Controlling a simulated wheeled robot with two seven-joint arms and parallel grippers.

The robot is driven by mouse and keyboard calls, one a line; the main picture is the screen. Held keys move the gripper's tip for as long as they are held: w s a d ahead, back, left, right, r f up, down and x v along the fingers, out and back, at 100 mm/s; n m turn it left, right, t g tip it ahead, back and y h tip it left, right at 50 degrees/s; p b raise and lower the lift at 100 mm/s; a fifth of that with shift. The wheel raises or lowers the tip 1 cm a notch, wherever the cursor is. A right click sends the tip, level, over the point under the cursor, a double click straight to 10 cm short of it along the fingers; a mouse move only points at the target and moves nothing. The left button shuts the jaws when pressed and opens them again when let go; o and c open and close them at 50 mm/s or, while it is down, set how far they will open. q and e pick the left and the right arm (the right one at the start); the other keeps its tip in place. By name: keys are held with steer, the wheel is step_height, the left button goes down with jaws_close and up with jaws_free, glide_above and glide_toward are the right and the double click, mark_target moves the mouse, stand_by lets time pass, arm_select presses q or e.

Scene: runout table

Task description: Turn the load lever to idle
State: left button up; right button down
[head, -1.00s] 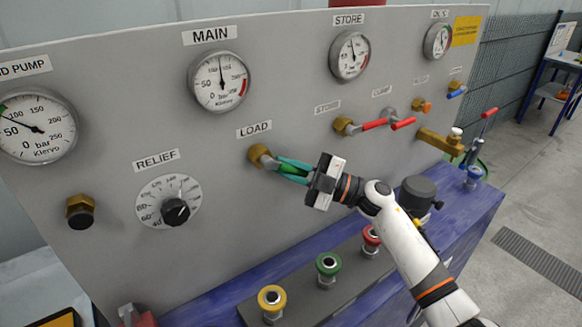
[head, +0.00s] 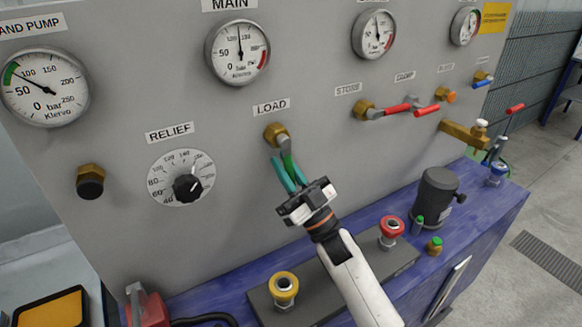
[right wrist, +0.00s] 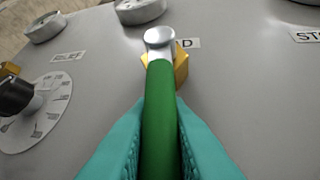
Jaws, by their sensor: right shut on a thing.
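The load lever (head: 287,161) has a green handle on a brass valve under the LOAD label (head: 271,107). In the head view the handle points down and slightly right from its pivot. My right gripper (head: 289,177) is shut on the green handle, with a teal finger on each side. In the right wrist view the green handle (right wrist: 160,115) runs between the teal fingers to a silver pivot and the brass fitting. My left gripper is not in view.
The RELIEF knob (head: 187,187) is left of the lever. Red-handled valves (head: 397,108) are to the right. Below, yellow (head: 283,288) and red (head: 391,230) ringed buttons stand on a dark strip, partly hidden by my right arm.

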steer(key=shift+s+a+m+t+h, duration=0.15)
steer(key=shift+m+t+h, duration=0.3)
steer(key=shift+m+t, duration=0.3)
steer(key=shift+s+a+m+t+h, duration=0.15)
steer(key=shift+m+t+h, duration=0.3)
steer(key=shift+m+t, duration=0.3)
steer(key=shift+m, duration=0.3)
steer(key=c, duration=1.4)
jaws_free()
steer(key=shift+s+d+f+b, duration=0.1)
steer(key=shift+f+b, duration=0.2)
steer(key=shift+f, duration=0.05)
steer(key=b+v, duration=0.2)
steer(key=v, duration=0.4)
steer(key=shift+s+d+f, duration=0.2)
steer(key=shift+s+d, duration=0.05)
steer(key=shift+s, duration=0.05)
